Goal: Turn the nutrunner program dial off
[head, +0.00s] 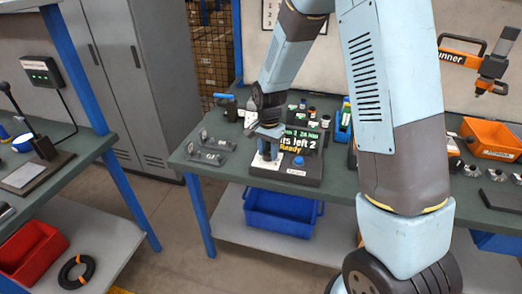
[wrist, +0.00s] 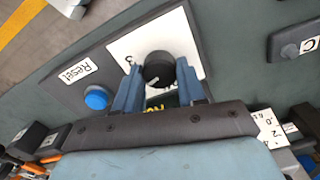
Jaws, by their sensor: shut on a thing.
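The program dial (wrist: 159,68) is a round black knob on a white plate (wrist: 190,38) with printed numbers; a 3 shows beside it in the wrist view. My gripper (wrist: 158,82) has its two blue fingers on either side of the dial, shut on it. A small light mark shows on the knob, but the setting it points to is not clear.
A blue button (wrist: 96,97) beside a Reset label (wrist: 74,72) sits close to my fingers. Dark fixtures (head: 205,148) stand left of the controller on the green bench. A blue bin (head: 282,212) is below. An orange tray (head: 492,140) and a hanging nutrunner (head: 490,68) are at right.

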